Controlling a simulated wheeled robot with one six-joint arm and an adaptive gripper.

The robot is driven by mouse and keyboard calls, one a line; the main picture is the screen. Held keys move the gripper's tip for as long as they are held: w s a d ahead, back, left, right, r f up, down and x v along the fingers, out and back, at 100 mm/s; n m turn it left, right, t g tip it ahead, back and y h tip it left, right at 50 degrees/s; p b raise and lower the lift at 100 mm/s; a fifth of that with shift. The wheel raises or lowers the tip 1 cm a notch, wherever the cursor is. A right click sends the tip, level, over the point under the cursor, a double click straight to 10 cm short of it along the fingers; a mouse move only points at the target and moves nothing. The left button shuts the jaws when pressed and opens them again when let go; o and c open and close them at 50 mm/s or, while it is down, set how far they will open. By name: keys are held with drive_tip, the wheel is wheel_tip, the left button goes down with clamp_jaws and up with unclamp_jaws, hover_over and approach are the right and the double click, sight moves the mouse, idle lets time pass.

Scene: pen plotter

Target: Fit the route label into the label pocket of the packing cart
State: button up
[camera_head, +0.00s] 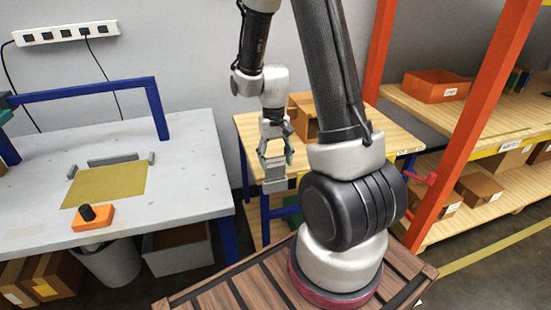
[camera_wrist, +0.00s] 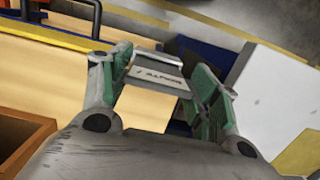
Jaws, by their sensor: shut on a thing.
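My gripper (camera_head: 275,158) hangs at the front left of a wood-topped bench or cart (camera_head: 245,128), in the middle of the head view. In the wrist view its green-padded fingers (camera_wrist: 160,80) are shut on a grey piece (camera_wrist: 157,77) with dark lettering, which I cannot read surely. In the head view the grey piece (camera_head: 273,172) hangs below the fingers. I cannot tell if it is the route label or its carrier. I cannot make out a label pocket.
A grey table (camera_head: 190,190) at left holds a yellow-brown sheet (camera_head: 110,185) and an orange block with a black knob (camera_head: 93,217). A wooden box (camera_head: 302,112) stands on the bench. Orange-framed shelves (camera_head: 480,110) with an orange bin (camera_head: 436,85) stand at right.

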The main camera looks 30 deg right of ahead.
sight(276, 172)
drive_tip(key=shift+f, duration=2.65)
drive_tip(key=o, duration=1)
wheel_tip(276, 172, up, 12)
drive_tip(key=w, duration=0.1)
drive_tip(key=shift+w+d, duration=0.2)
